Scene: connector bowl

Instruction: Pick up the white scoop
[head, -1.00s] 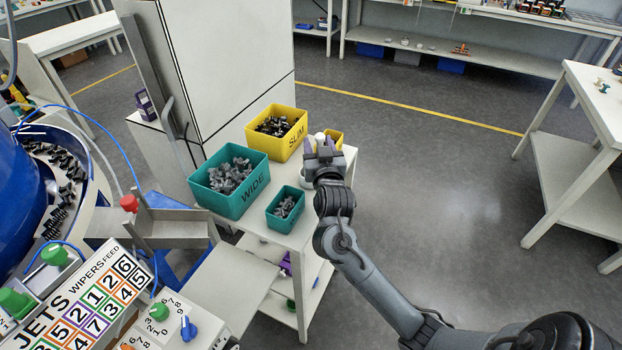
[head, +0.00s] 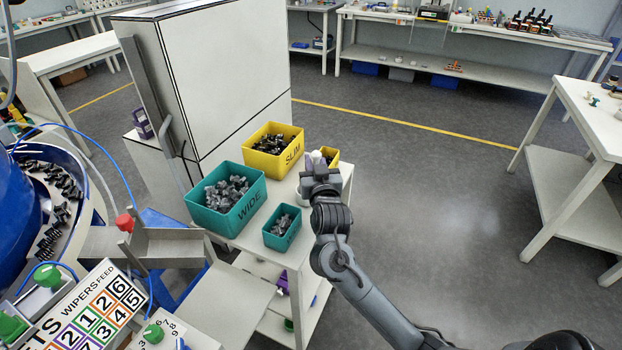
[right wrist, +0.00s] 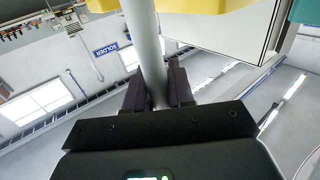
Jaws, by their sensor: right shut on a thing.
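The white scoop (head: 316,156) shows as a small pale tip just beyond my right gripper in the head view, at the bins on the white stand. In the right wrist view its pale, rod-like handle (right wrist: 146,45) runs down between the two dark fingers. My right gripper (right wrist: 158,90) is shut on this handle. In the head view the right gripper (head: 318,168) covers most of the scoop, and its lower end is hidden. My left gripper is not in view.
A small yellow bin (head: 332,154) stands right beside the gripper. A yellow SLIM bin (head: 291,157), a teal WIDE bin (head: 245,212) and a small teal bin (head: 284,241) hold dark parts to the left. Open floor (head: 430,200) lies to the right.

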